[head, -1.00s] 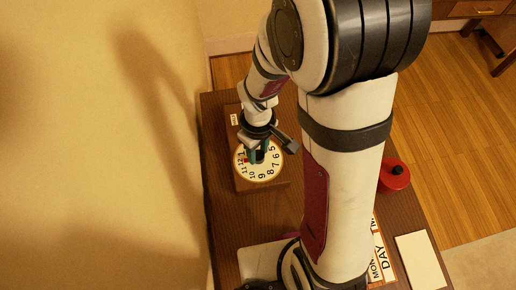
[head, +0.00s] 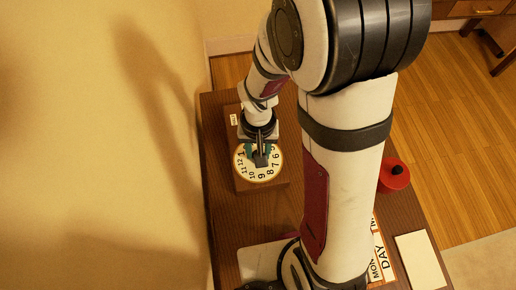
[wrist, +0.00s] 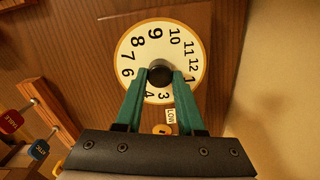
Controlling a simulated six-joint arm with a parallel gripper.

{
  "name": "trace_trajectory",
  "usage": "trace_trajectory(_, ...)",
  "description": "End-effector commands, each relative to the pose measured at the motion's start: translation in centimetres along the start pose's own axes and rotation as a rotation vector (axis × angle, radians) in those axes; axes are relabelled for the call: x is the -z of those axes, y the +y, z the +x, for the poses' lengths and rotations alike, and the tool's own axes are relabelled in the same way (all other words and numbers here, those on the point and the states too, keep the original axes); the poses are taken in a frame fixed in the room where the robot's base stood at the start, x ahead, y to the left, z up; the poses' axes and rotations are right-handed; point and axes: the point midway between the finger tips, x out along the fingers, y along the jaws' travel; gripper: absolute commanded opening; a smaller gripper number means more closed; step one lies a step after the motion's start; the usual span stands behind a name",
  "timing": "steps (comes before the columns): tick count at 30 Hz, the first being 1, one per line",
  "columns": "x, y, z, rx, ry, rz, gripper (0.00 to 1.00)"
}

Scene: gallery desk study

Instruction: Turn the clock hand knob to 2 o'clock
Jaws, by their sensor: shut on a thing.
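The round clock dial (head: 241,172), white with black numbers, sits on a wooden block on the desk. It also shows in the wrist view (wrist: 133,55), with a round black knob (wrist: 160,69) at its centre. My gripper (wrist: 160,76) is shut on the knob, one green finger on each side of it. In the head view my gripper (head: 261,157) stands over the dial's centre and covers part of it. The fingers hide some lower numbers in the wrist view. I cannot tell where the hand points.
A small LOW label (wrist: 171,116) is beside the dial. A wooden rack with red (wrist: 10,121) and blue (wrist: 38,150) tags stands left in the wrist view. A red round object (head: 394,176) and a pale card (head: 420,262) lie right of my arm. A wall is at left.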

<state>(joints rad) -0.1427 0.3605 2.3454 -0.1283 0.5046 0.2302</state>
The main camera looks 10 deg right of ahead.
Motion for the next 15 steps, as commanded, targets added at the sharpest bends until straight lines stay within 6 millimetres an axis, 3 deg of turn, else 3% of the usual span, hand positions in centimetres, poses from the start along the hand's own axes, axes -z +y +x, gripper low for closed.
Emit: trace_trajectory(15, 0.00, 0.01, -0.02, 0.000, 0.000, 0.193, 0.00)
